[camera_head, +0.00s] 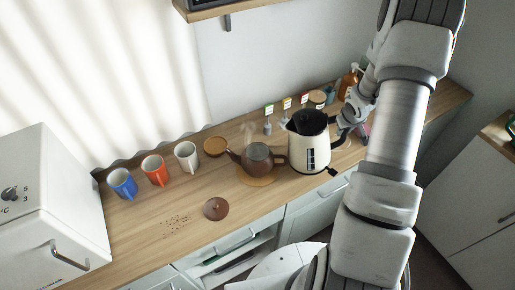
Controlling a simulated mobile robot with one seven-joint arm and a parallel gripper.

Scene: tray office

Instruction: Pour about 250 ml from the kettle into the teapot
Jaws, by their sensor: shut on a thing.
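The cream kettle (310,156) with a black top stands roughly upright just right of the teapot, with no stream showing at its spout. I cannot tell whether its bottom touches the counter. My gripper (343,133) is shut on the kettle's black handle on its right side; the fingertips are partly hidden. The brown teapot (258,160) sits on a round wooden mat (257,181), its spout to the left and its handle toward the kettle. Faint steam shows above it. A round brown lid (215,208) lies on the counter in front. The liquid levels are not visible.
A wooden disc (215,146) is by the teapot's spout. Dark crumbs (174,224) lie in front. Small tagged items (287,104) and an amber bottle (348,82) stand behind the kettle.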

